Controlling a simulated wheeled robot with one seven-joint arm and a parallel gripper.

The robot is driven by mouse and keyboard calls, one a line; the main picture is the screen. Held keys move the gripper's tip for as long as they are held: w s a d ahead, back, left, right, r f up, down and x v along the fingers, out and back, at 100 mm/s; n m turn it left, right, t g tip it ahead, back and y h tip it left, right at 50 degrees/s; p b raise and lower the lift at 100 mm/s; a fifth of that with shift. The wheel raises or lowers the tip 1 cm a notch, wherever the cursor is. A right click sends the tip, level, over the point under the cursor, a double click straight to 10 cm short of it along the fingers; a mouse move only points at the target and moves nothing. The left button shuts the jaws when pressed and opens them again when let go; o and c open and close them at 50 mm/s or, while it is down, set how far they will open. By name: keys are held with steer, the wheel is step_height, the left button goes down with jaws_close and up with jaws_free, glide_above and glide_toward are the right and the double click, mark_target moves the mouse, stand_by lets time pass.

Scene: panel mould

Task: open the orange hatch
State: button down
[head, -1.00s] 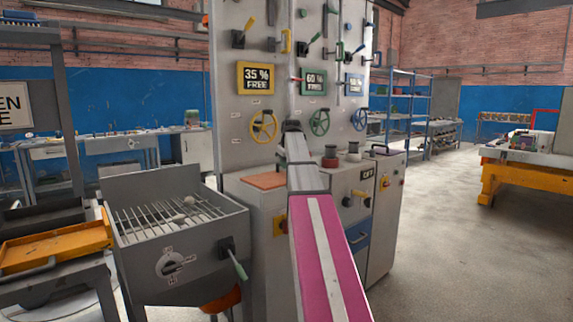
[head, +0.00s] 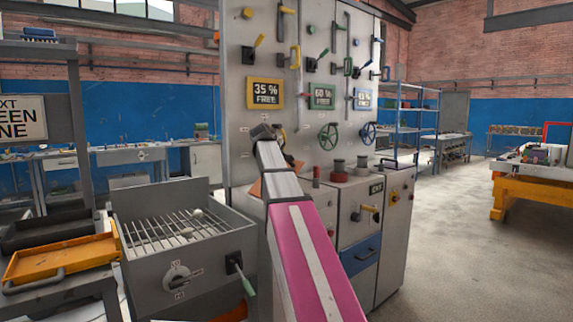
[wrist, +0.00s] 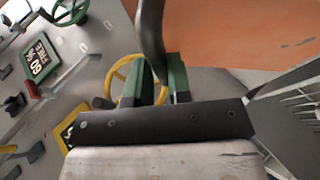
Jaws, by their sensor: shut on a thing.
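The orange hatch (head: 256,187) is on the grey console below the yellow wheel. In the head view my arm hides most of it, and an edge shows tilted up from the console top. In the wrist view it is a large orange panel (wrist: 240,35) at the upper right, standing away from the grey face. Its dark curved handle (wrist: 150,30) runs down between my green fingertips. My gripper (wrist: 160,82) is shut on this handle. In the head view my gripper (head: 264,133) is seen from behind, in front of the yellow wheel, with its fingertips hidden.
The grey grill box (head: 185,250) with rods stands left of the console. The yellow wheel (wrist: 122,75) is close beyond my fingertips. Red-topped knobs (head: 339,170) stand on the console to the right. Open floor (head: 450,240) lies further right.

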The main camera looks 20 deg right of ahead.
steer(key=s+a+n+t+h, duration=0.1)
steer(key=s+a+t+h, duration=0.1)
steer(key=a, duration=0.6)
steer(key=s+a+n+t+h, duration=0.2)
steer(key=s+a+t+h, duration=0.1)
steer(key=a, duration=0.5)
steer(key=shift+s+a+h, duration=0.3)
steer(key=shift+s+h, duration=0.25)
steer(key=shift+h, duration=0.55)
steer(key=c, duration=1.1)
jaws_free()
steer(key=shift+o, duration=0.2)
